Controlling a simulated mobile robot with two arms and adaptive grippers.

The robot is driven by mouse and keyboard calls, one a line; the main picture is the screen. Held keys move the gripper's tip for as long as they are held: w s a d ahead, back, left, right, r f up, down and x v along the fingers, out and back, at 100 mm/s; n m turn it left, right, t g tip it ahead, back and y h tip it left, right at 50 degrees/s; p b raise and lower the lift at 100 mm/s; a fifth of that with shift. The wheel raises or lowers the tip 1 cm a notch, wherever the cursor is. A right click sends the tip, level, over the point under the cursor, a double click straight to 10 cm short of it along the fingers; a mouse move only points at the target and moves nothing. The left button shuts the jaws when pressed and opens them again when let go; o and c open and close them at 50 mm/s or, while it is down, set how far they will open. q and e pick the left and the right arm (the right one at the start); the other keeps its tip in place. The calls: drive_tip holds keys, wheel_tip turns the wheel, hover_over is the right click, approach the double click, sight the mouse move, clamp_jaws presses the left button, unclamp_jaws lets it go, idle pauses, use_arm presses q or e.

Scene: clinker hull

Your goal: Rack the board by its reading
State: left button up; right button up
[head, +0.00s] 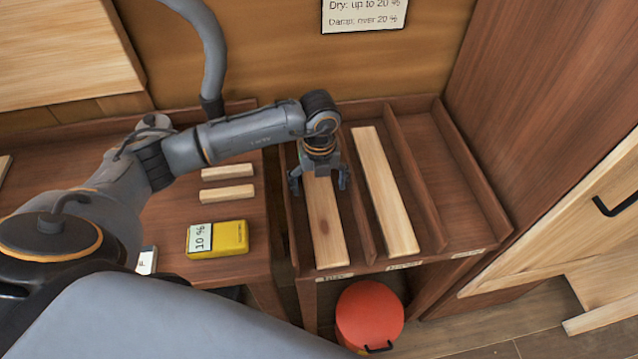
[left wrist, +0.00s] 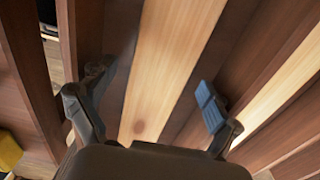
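A pale board (head: 325,225) lies lengthwise in the left bay of the brown rack (head: 437,106). A second pale board (head: 388,200) lies in the middle bay; the right bay is empty. My left gripper (head: 319,183) is over the left board, fingers apart on either side. The left wrist view shows the board (left wrist: 168,60) between the open fingers (left wrist: 153,82), with gaps beside it. The yellow meter (head: 230,238) on the bench reads 10 %. The wall sign (head: 363,12) says dry up to 20 %, damp over 20 %. My right gripper is out of view.
Two short wood blocks (head: 227,194) lie on the bench (head: 255,265) left of the rack. Raised dividers (head: 414,175) separate the bays; their front labels are too small to read. A red lidded bin (head: 369,315) stands below the rack. A cabinet (head: 570,220) is at right.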

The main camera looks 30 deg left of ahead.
use_arm(q)
wheel_tip(320, 180, up, 12)
idle(0.7)
